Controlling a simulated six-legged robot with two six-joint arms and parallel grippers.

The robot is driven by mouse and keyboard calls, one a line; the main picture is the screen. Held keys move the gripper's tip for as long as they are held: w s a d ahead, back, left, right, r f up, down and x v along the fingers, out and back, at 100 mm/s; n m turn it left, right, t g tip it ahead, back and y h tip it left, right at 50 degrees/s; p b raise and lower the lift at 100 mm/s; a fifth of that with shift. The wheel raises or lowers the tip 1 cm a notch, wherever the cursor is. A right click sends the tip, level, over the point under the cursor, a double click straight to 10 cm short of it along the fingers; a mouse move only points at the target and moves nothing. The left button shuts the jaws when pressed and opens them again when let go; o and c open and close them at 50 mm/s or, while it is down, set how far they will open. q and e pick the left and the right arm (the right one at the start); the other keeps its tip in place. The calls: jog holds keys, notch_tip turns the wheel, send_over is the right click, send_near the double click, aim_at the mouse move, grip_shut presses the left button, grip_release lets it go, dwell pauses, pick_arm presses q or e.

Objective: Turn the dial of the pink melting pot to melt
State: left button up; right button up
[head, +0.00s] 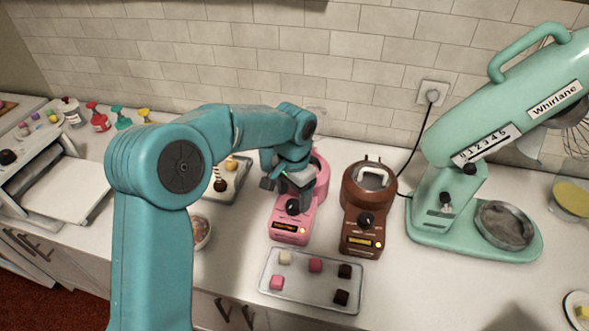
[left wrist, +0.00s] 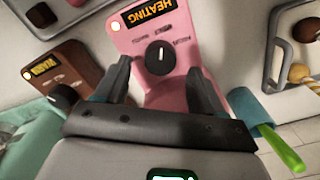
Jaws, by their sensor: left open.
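The pink melting pot (head: 288,225) stands on the counter left of the brown one. Its black dial (head: 293,207) is on the sloping front panel. In the left wrist view, the pink panel (left wrist: 190,98) appears upside down, its display (left wrist: 156,15) reading HEATING beside a lit lamp. The dial (left wrist: 160,58) shows a white pointer mark; the small labels around it are too blurred to read. My left gripper (head: 284,187) is over the pot and hides part of it. In the wrist view its open fingers (left wrist: 160,75) lie either side of the dial, apart from it.
The brown melting pot (head: 362,222) stands close on the right; its display (left wrist: 42,66) reads WARM. A tray of sweets (head: 312,302) lies in front. A mint stand mixer (head: 432,228) is at the right, and a bowl (head: 202,232) is left of the pink pot.

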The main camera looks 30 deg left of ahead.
aim_at(295, 203)
pick_arm(q)
notch_tip(295, 203, up, 14)
dwell(0.3)
jog(key=shift+w+f, duration=0.15)
jog(key=shift+f, duration=0.05)
jog(key=shift+s, duration=0.2)
